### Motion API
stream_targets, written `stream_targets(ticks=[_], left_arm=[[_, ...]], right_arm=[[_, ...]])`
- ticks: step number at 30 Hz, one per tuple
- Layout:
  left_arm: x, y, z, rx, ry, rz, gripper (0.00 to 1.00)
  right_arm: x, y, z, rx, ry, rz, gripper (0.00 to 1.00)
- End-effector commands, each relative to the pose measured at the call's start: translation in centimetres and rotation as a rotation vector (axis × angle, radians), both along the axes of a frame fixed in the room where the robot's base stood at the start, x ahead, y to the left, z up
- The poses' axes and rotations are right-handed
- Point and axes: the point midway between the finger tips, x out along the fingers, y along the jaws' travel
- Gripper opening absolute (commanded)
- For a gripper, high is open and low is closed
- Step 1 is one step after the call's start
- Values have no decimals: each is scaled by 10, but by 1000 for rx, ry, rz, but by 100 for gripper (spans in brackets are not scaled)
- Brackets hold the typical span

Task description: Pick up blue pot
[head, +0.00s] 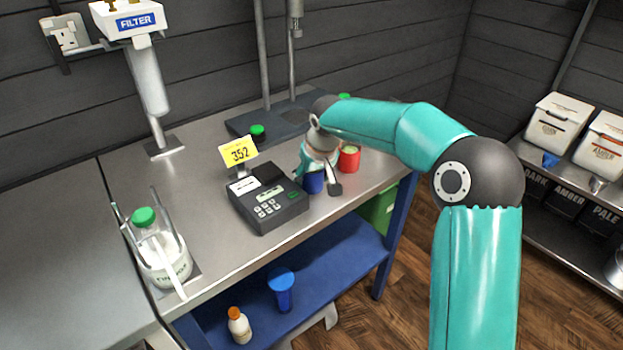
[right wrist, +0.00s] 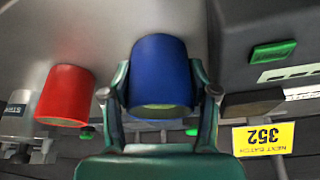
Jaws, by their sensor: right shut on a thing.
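The blue pot (head: 313,184) stands upright on the steel bench, just right of the black meter, partly hidden by my right gripper. My right gripper (head: 322,182) reaches down over it. In the right wrist view the blue pot (right wrist: 160,68) sits between the two fingers of the right gripper (right wrist: 160,92), one on each side, and they are shut on it. Whether its base is clear of the bench, I cannot tell. My left gripper is in neither view.
A red pot (head: 349,160) stands close, right of the blue one. The black meter (head: 268,204) with a yellow 352 card (head: 238,151) is at left. A white-filled jar (head: 165,258) stands further left. A blue shelf (head: 335,262) lies below.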

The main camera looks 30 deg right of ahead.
Motion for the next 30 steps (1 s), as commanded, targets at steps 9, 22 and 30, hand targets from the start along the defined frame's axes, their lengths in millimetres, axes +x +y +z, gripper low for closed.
stream_targets(ticks=[9, 22, 30], left_arm=[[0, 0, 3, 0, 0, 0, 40], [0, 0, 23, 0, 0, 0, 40], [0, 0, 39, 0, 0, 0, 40]], right_arm=[[1, 0, 28, -1, -6, -1, 18], [1, 0, 137, 0, -7, -1, 18], [0, -1, 188, 0, -3, -2, 18]])
